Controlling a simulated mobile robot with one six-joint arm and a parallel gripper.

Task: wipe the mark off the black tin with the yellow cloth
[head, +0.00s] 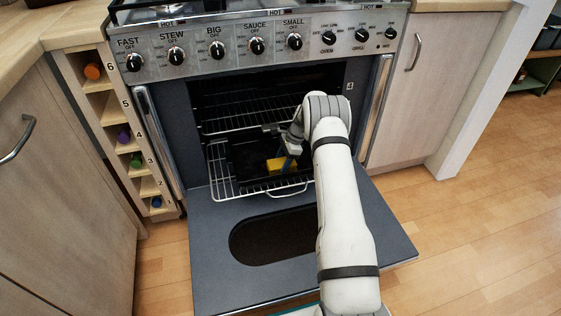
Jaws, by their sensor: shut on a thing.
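The black tin (246,158) lies on the lower wire rack inside the open oven. The yellow cloth (280,165) is a small folded block at the right part of the tin, close to the rack's front. My gripper (289,155) reaches in from the right and is shut on the yellow cloth. The cloth appears to be at or just above the tin's surface; I cannot tell if it touches. The mark on the tin cannot be made out; the tin is dark and partly hidden by my gripper and the cloth.
The oven door (205,240) is folded down in front, with my arm above it. An upper wire rack (240,122) sits above the tin's rack. The lower rack (222,178) sticks out at the front. A control panel with several knobs (256,46) runs above the opening.

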